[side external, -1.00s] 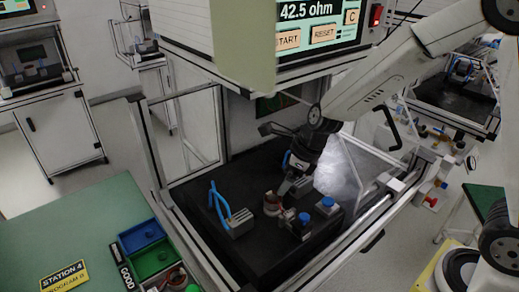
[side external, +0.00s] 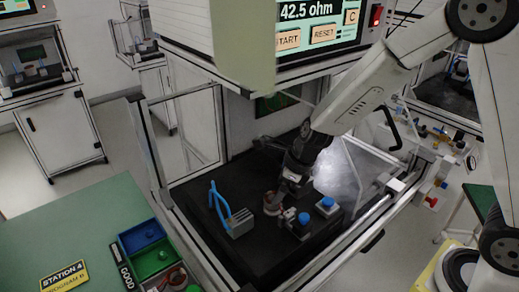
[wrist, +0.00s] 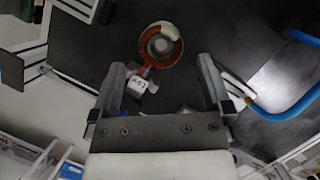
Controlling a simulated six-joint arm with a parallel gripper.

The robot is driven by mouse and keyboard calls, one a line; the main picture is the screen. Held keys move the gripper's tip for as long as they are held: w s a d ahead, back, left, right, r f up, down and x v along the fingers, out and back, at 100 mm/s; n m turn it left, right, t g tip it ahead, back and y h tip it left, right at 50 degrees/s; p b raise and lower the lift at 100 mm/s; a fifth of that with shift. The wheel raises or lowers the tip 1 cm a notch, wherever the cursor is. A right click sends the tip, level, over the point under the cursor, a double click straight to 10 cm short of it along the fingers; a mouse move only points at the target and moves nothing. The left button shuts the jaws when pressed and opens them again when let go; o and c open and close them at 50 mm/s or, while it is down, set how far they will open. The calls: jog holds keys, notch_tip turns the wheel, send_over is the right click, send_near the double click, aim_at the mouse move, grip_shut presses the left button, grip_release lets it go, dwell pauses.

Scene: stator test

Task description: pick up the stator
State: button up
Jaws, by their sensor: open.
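The stator (wrist: 160,46), a round ring with copper-orange windings and a pale patch on its rim, stands on the black test bed. In the side view the stator (side external: 272,203) is small and sits just below and left of my gripper (side external: 286,190). In the wrist view my gripper (wrist: 163,85) is open and empty, its two fingers apart. The stator lies ahead of the fingertips, roughly between their lines. A small white tag (wrist: 142,80) with dark lettering lies by the left finger, with red leads near it. I cannot tell the height gap to the stator.
A grey block with blue tubing (side external: 232,215) stands left of the stator. Blue-topped fixtures (side external: 303,222) (side external: 326,206) stand to its right. The tester with its screen (side external: 308,14) overhangs the bed. Blue and green bins (side external: 141,236) lie outside at front left.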

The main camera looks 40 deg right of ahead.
aim_at(279, 206)
jog(key=shift+x, duration=2)
jog(key=shift+s+d, duration=0.1)
jog(key=shift+d, duration=0.05)
jog(key=c, duration=1.3)
